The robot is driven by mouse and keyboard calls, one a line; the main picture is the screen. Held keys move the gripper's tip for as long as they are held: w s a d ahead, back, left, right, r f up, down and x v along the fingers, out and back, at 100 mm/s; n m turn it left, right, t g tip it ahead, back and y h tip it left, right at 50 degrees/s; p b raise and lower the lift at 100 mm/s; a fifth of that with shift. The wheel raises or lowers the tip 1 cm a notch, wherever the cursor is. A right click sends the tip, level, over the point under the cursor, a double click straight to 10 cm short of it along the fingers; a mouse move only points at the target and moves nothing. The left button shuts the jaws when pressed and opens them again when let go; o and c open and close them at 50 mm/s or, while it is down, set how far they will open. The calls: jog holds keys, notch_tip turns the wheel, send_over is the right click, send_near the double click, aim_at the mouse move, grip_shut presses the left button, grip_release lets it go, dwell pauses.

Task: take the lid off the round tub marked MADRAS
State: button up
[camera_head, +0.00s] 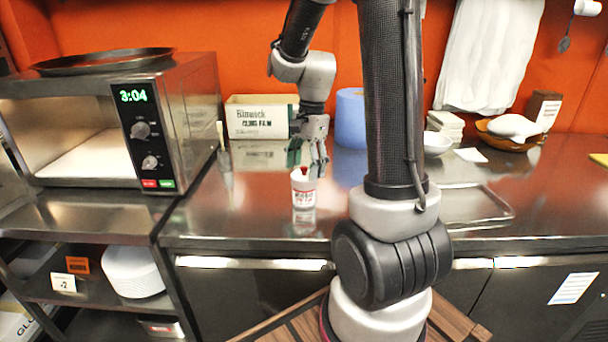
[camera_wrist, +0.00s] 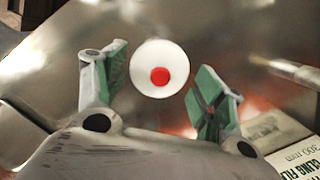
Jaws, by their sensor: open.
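A small round white tub (camera_head: 303,194) with red and dark lettering stands upright on the steel counter; the lettering is too small to read surely. Its white lid (camera_wrist: 145,58) is on, with a red knob (camera_wrist: 159,77) in the middle. My gripper (camera_head: 308,163) is just above the tub, pointing down, with its green-padded fingers apart. In the wrist view my gripper (camera_wrist: 162,80) has one finger on each side of the lid, with gaps showing between pads and lid. The tub's body is hidden under the lid there.
A microwave (camera_head: 185,110) stands to the left. A cling film box (camera_head: 258,122) and a blue roll (camera_head: 350,115) stand behind. A shallow metal tray (camera_head: 490,222) lies to the right, partly behind my arm. The counter around the tub is clear.

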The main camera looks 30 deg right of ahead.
jog(key=c, duration=0.9)
jog(key=shift+o, duration=0.2)
jog(key=shift+f, duration=0.1)
